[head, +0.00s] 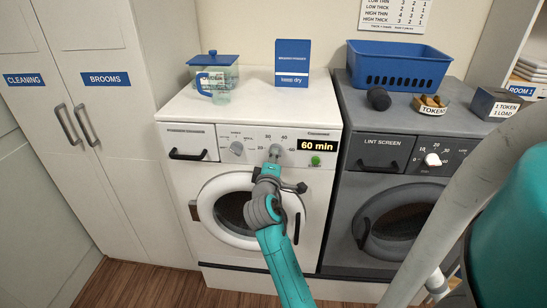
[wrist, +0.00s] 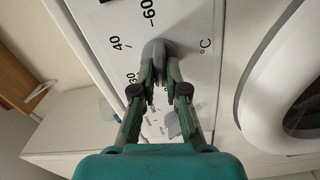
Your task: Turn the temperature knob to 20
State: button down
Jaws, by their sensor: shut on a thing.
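The temperature knob (head: 275,151) is a grey dial on the white washer's front panel, with 20, 30 and 40 printed around it. In the wrist view the knob (wrist: 158,47) sits beside the marks 30, 40 and 60 and a °C sign. My gripper (head: 271,166) reaches up to it from below and in front. In the wrist view both fingertips of my gripper (wrist: 160,72) are closed on the knob's grip. The fingers hide part of the dial, and I cannot tell which number it points to.
A second grey knob (head: 237,148) and a green button (head: 315,161) flank the dial. A "60 min" display (head: 317,145) is at its right. The white washer (head: 185,106) stands beside a dark dryer (head: 350,199) with its own white knob (head: 432,160). Cabinets are at left.

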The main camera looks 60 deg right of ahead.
jog(key=shift+f+n, duration=0.1)
jog(key=shift+n, duration=0.9)
jog(key=c, duration=1.2)
grip_release()
jog(key=v, duration=1.2)
jog(key=shift+f, duration=0.15)
